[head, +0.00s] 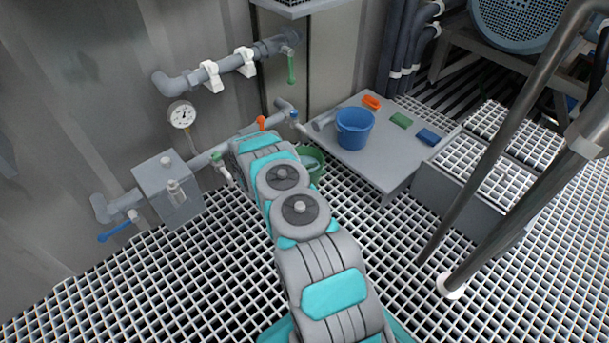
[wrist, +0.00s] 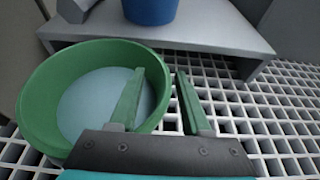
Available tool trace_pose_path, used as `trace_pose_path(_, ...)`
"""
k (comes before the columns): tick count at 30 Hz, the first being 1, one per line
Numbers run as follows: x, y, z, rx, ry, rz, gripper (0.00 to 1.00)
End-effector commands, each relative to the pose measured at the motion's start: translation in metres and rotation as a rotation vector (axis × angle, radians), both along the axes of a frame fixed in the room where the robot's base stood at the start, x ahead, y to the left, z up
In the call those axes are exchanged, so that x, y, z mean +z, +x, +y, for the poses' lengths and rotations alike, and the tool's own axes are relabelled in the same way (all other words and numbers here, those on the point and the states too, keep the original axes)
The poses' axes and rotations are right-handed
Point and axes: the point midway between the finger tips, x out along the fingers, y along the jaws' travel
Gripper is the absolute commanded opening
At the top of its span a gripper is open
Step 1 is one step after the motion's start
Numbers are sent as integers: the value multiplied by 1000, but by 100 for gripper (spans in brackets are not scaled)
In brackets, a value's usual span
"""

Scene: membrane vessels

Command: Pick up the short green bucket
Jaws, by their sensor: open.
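The short green bucket (wrist: 45,90) stands on the grated floor, low and wide, at the left of the wrist view. Its inside shows a pale grey-blue bottom. In the head view the bucket (head: 319,168) is partly hidden behind my arm. My gripper (wrist: 160,72) is open, with two green fingers. The left finger reaches over the inside of the bucket, and the right finger is outside it over the grating. The bucket's right wall lies between them. I cannot tell whether either finger touches it.
A low grey table (head: 385,165) stands just beyond, bearing a blue bucket (head: 354,128) and small orange, green and blue items. Wall pipes with a gauge (head: 182,115) and valves run at the left. Metal railings (head: 505,130) rise at the right. Grating in front is clear.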

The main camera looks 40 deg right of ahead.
Motion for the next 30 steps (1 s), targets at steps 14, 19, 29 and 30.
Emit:
trace_pose_path(14,0,-1,0,-1,1,0,0)
trace_pose_path(19,-1,-1,1,-1,2,1,0)
trace_pose_path(29,-2,-1,1,0,3,2,0)
trace_pose_path(30,-2,-1,1,0,3,2,0)
